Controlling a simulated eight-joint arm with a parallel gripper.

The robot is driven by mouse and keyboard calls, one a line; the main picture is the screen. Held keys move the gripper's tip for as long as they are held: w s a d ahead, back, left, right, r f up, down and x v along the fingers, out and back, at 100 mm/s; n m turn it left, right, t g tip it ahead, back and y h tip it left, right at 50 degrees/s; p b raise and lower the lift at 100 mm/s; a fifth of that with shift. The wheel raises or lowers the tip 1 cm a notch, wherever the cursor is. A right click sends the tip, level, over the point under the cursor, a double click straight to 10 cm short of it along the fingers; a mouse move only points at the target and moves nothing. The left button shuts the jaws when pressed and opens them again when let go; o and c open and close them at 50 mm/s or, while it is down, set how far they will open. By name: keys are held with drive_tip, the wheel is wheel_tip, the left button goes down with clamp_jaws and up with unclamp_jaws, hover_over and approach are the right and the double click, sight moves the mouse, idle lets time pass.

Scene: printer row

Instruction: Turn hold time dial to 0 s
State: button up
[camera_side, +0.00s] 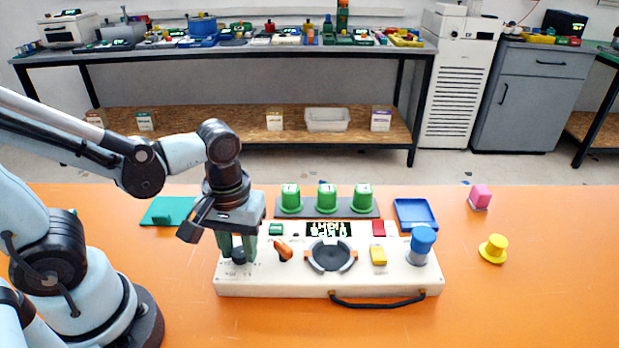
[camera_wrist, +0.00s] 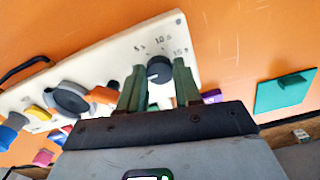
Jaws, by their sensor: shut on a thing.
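The hold time dial is a small black knob (camera_wrist: 159,70) on the left end of the white panel (camera_side: 300,287). In the wrist view, printed marks around it read about 5 s, 10 s and 15 s; the 0 s mark is not readable. A pale mark shows on the knob, but I cannot tell its exact setting. In the side view the dial (camera_side: 239,257) is partly hidden between my fingers. My gripper (camera_wrist: 160,80) points down over it, with one green finger on each side, shut on the dial.
An orange lever (camera_side: 283,250) stands close to the right of my gripper. Further right are a round black plate (camera_side: 330,256), a yellow button (camera_side: 378,255) and a blue knob (camera_side: 422,246). Green cups (camera_side: 327,198) stand behind the panel. The orange table's front right is clear.

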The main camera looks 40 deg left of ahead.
sight(240, 251)
drive_tip(key=o, duration=1)
drive_tip(key=shift+o, duration=0.2)
wheel_tip(240, 251, up, 12)
idle(0.4)
drive_tip(key=w+a+f+m+t, duration=0.3)
drive_tip(key=w+a+m+t, duration=0.1)
drive_tip(key=w+m+t, duration=0.2)
drive_tip(key=shift+w+f+m+t, duration=0.2)
drive_tip(key=shift+f+m+t, duration=0.15)
drive_tip(key=shift+m+t, duration=0.2)
